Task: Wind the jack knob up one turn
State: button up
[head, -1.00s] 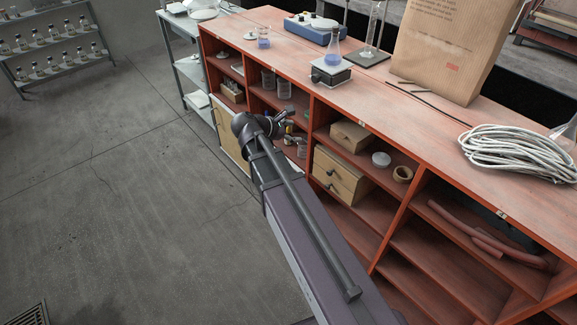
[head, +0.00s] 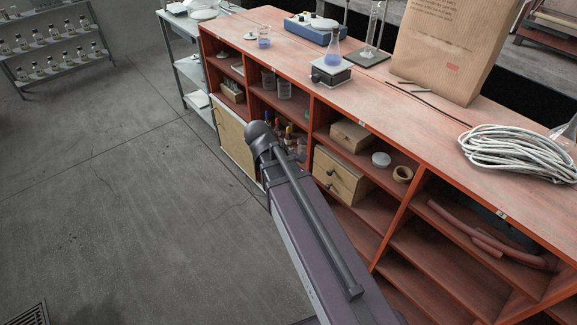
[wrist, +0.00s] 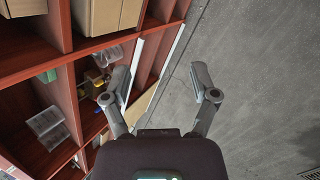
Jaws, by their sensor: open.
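My gripper (wrist: 161,92) is open and empty in the wrist view, its two fingers wide apart over the floor and the edge of the red shelving. In the head view the gripper itself is hidden behind my arm.
The red shelving (head: 403,212) holds boxes, a wooden drawer unit (head: 340,176) and clear containers. On the bench top are a paper bag (head: 449,45), coiled white cable (head: 519,152) and a blue instrument (head: 312,29). The concrete floor (head: 120,210) at left is open.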

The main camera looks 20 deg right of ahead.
jog(key=shift+s+a+f+m+y, duration=0.2)
jog(key=shift+s+a+m+y, duration=0.1)
jog(key=shift+m, duration=0.1)
jog(key=n+t+h, duration=0.5)
jog(key=n+h, duration=0.7)
jog(key=n, duration=0.2)
send_near(314, 79)
jog(key=v, duration=0.3)
jog(key=shift+a+r, duration=0.15)
jog(key=shift+r, duration=0.15)
jog(key=shift+f+x, duration=0.15)
jog(key=shift+x, duration=3.3)
jog(key=shift+f+x, duration=0.15)
jog(key=shift+x, duration=3.3)
